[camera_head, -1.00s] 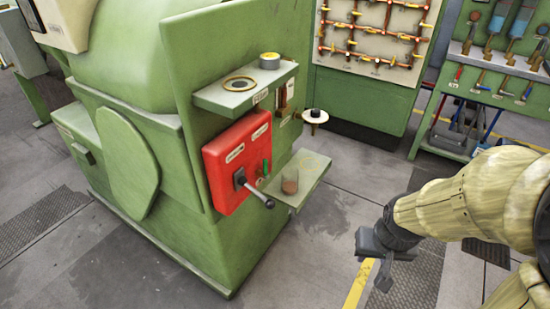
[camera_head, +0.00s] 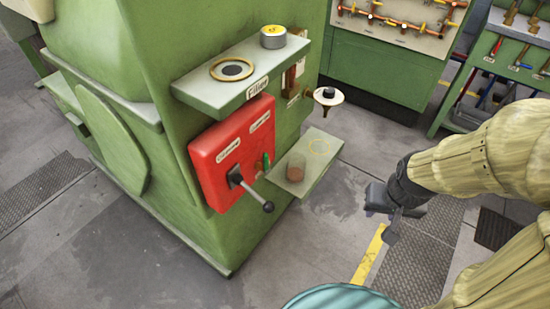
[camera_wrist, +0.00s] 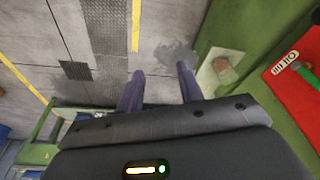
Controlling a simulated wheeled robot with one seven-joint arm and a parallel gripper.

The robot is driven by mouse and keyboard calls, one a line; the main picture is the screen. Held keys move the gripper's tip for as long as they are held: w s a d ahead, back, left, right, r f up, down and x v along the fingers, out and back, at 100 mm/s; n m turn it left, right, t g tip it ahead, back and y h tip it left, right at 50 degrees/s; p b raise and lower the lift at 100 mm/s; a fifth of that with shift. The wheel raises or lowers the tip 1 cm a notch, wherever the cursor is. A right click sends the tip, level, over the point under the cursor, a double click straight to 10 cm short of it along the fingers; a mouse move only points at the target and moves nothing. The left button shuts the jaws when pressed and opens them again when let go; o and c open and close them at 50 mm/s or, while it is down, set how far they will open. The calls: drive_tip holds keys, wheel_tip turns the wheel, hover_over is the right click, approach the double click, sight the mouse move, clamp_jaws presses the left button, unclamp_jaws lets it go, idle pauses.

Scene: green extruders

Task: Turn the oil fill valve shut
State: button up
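The red panel (camera_head: 232,150) is on the side of the green machine and carries a black lever with a ball end. In the wrist view the green handle (camera_wrist: 306,74) is at the right edge, beside a white label that seems to read "Oil fill". My gripper (camera_head: 388,212) is to the right of the machine, apart from the panel. In the wrist view my gripper (camera_wrist: 160,78) has its two fingers apart, with nothing between them.
A grey upper shelf (camera_head: 225,90) with a ring and a yellow-topped tin juts out above the panel. A lower shelf (camera_head: 318,165) holds a clear cup with brown contents. The floor between gripper and machine is clear.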

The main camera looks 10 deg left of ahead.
drive_tip(key=shift+w+d, duration=0.15)
drive_tip(key=shift+w, duration=0.05)
idle(0.3)
drive_tip(key=w+f+n+t+y+b, duration=0.35)
drive_tip(key=w+n+t, duration=0.3)
drive_tip(key=w, duration=0.85)
drive_tip(key=a+f+n+y+b, duration=0.2)
drive_tip(key=a+f+n+y, duration=0.1)
drive_tip(key=a+n+y, duration=0.4)
drive_tip(key=s+a+r+n+g+y, duration=0.1)
drive_tip(key=s+a+n+g+y, duration=0.1)
drive_tip(key=s+g+y, duration=0.3)
drive_tip(key=shift+s+a+r+y+b, duration=0.45)
drive_tip(key=shift+s+a+y, duration=0.35)
drive_tip(key=shift+y, duration=0.25)
